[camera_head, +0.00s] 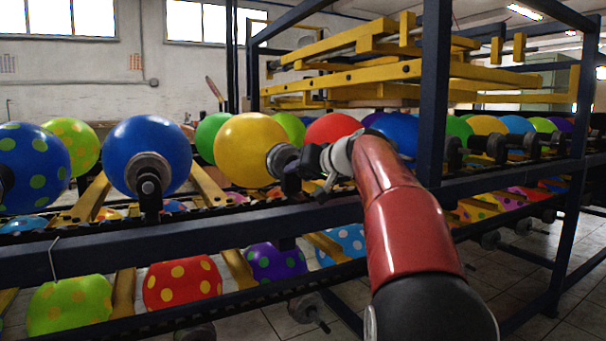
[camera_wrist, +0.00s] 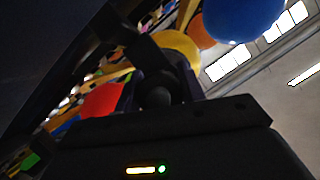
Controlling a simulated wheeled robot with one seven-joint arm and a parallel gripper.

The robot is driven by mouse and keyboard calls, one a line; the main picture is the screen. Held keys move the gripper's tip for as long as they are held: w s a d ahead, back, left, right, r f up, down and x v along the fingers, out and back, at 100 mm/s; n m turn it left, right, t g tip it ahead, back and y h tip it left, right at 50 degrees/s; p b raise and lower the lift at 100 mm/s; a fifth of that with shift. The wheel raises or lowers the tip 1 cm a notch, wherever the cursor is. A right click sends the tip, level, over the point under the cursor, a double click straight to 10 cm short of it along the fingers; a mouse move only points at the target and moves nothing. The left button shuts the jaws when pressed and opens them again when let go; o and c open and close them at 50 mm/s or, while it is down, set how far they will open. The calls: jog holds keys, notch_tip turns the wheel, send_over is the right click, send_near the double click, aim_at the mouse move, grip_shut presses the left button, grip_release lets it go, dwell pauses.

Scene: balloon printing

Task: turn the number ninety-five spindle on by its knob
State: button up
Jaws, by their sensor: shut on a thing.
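The yellow balloon (camera_head: 249,148) sits on a spindle (camera_head: 281,160) on the upper rail, its axle end facing me. My gripper (camera_head: 307,168) is at the outer end of this spindle and is shut on its knob. The fingers mostly hide the knob in the head view. In the wrist view, a dark round knob (camera_wrist: 157,96) shows between the dark fingers of my gripper (camera_wrist: 160,80), with the yellow balloon (camera_wrist: 180,44) behind it. No number can be read on the spindle, so I cannot confirm ninety-five.
A blue balloon on its spindle (camera_head: 147,152) stands to the left. A red balloon (camera_head: 331,128) is behind my wrist. A dark upright post (camera_head: 434,90) stands close to my arm on the right. The long rail (camera_head: 200,235) runs below, with a lower balloon row (camera_head: 183,284) under it.

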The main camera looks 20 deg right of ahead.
jog(key=shift+f+m, duration=0.1)
jog(key=shift+m, duration=0.3)
jog(key=shift+y, duration=0.3)
jog(key=o, duration=1)
jog(key=v, duration=0.8)
jog(key=shift+b, duration=0.35)
